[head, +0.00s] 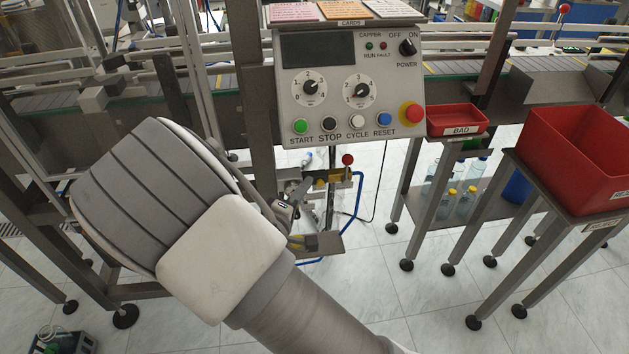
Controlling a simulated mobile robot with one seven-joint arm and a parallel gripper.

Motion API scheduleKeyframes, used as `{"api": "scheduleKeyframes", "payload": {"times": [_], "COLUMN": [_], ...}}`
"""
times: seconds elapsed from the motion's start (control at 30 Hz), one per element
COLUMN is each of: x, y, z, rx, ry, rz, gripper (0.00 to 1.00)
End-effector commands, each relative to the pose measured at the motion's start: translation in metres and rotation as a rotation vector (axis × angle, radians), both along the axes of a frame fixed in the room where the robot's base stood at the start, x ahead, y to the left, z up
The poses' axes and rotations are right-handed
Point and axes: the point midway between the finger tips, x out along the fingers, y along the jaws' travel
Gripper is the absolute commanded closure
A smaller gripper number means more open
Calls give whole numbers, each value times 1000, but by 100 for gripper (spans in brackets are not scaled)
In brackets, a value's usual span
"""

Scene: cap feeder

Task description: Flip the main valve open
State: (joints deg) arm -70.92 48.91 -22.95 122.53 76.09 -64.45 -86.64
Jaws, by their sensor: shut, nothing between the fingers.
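The valve assembly (337,176) sits low under the control panel, with yellow and dark parts on a bracket and a blue hose beside it. A red ball knob (347,159) stands upright at its top. Which part is the main valve's handle, and whether it is open, I cannot tell. My gripper (303,188) is shut and empty, just left of the valve assembly. Whether it touches the assembly is unclear. My own arm covers the area left of and below it.
The control panel (345,85) with its knobs and buttons overhangs the valve area. A grey post (255,150) stands close to the left. A small red BAD tray (457,119) and a large red bin (580,160) stand to the right.

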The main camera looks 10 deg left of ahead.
Motion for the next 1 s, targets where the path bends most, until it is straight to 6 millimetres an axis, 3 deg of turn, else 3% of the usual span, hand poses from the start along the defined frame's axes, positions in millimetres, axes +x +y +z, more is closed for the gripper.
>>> {"api": "scheduleKeyframes", "payload": {"times": [0.4,0.63,1.0], "x": [83,94,97], "y": [-27,-54,-60], "z": [-12,-17,-17], "rx": [-1,-1,-1], "ry": [-1,0,0], "rz": [-2,-1,0], "gripper": [100,100,100]}}
